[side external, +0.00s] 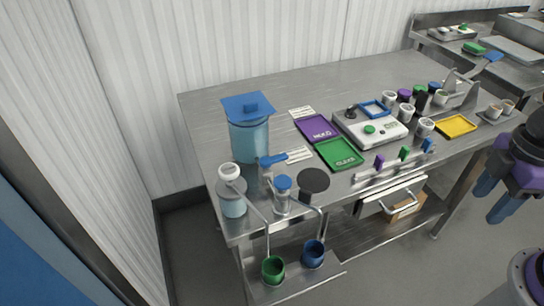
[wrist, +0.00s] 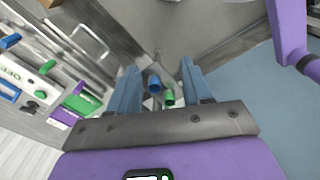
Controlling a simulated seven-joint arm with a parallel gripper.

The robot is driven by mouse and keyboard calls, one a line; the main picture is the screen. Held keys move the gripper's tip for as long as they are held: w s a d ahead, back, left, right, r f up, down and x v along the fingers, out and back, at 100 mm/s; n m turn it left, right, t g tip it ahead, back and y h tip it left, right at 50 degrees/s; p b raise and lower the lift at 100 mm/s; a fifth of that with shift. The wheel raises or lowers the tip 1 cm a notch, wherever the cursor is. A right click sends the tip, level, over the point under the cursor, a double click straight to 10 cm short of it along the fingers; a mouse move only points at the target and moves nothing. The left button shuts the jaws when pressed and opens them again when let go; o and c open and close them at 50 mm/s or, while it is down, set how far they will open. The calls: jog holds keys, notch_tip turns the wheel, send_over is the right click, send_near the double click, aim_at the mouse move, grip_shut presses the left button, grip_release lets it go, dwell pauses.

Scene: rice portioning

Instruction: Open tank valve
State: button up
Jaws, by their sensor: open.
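The tank (side external: 249,138) is a translucent blue cylinder with a blue lid, standing at the left of the steel table in the side view. A blue lever handle (side external: 273,160) sits low at the tank's front right; it looks like the valve. My gripper (side external: 490,198) hangs at the far right of the side view, beyond the table's front edge and far from the tank. Its blue fingers are apart and empty. In the wrist view my gripper (wrist: 160,68) shows spread fingers, with a blue cup (wrist: 154,84) and a green cup (wrist: 169,97) visible well beyond them.
The green cup (side external: 273,269) and blue cup (side external: 314,253) stand on a low front shelf under bent pipes. A clear jar (side external: 233,203) and blue-capped bottle (side external: 283,195) stand near the tank. A scale (side external: 370,129), purple tray (side external: 317,128) and green tray (side external: 338,153) lie to the right.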

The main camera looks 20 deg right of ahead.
jog(key=w+a+r+n, duration=0.1)
jog(key=w+a+r, duration=0.3)
jog(key=w+a, duration=0.55)
jog(key=r+n, duration=0.1)
jog(key=n, duration=0.3)
send_over(277, 157)
notch_tip(277, 157, down, 17)
jog(key=shift+r, duration=0.1)
grip_shut()
